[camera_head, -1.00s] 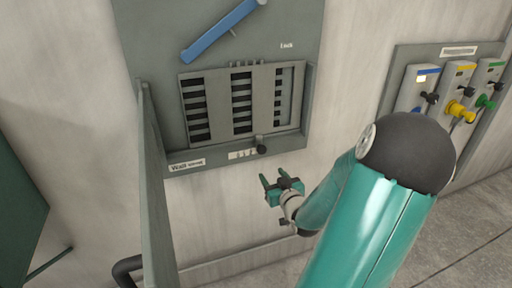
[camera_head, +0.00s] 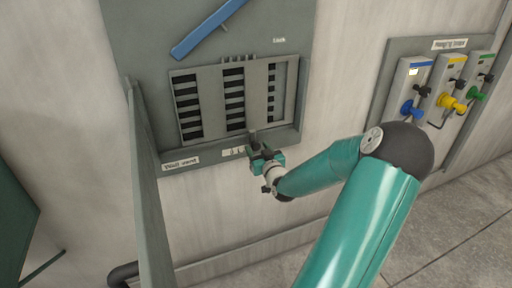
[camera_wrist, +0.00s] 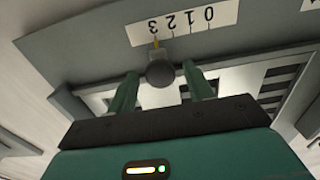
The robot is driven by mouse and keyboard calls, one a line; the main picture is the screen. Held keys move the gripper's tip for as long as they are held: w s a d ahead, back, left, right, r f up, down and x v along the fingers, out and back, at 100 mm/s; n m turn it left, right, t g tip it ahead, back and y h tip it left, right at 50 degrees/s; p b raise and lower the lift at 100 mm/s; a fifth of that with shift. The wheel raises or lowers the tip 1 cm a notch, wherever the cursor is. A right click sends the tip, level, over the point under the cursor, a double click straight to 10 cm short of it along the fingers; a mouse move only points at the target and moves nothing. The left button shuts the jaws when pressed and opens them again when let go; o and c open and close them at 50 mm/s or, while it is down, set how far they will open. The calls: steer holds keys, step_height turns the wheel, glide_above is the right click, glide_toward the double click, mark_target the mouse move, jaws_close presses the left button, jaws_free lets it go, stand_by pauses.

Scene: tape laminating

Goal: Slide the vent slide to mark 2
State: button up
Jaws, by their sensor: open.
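The wall vent (camera_head: 217,104) is a grey unit with dark slatted openings and grey slide plates. Its black slide knob (camera_wrist: 160,73) shows in the wrist view, with a yellow pointer (camera_wrist: 155,42) at the 3 on the white scale strip (camera_wrist: 185,22). That strip appears upside down there, with marks 0 to 3. My gripper (camera_head: 256,148) is at the vent's lower edge and hides most of the knob in the head view. In the wrist view my gripper's (camera_wrist: 160,88) two green fingers are apart, one on each side of the knob, with gaps visible.
A blue bar (camera_head: 208,29) sits above the vent. A grey upright panel (camera_head: 150,190) stands out at the vent's left. A hanging board (camera_head: 440,48) with blue, yellow and green knobs is on the wall at right. The wall below the vent is clear.

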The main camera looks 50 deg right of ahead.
steer(key=shift+x, duration=0.95)
jaws_close()
steer(key=shift+w+a, duration=0.35)
steer(key=shift+a, duration=0.2)
steer(key=shift+w+a, duration=0.35)
steer(key=shift+a, duration=0.25)
jaws_free()
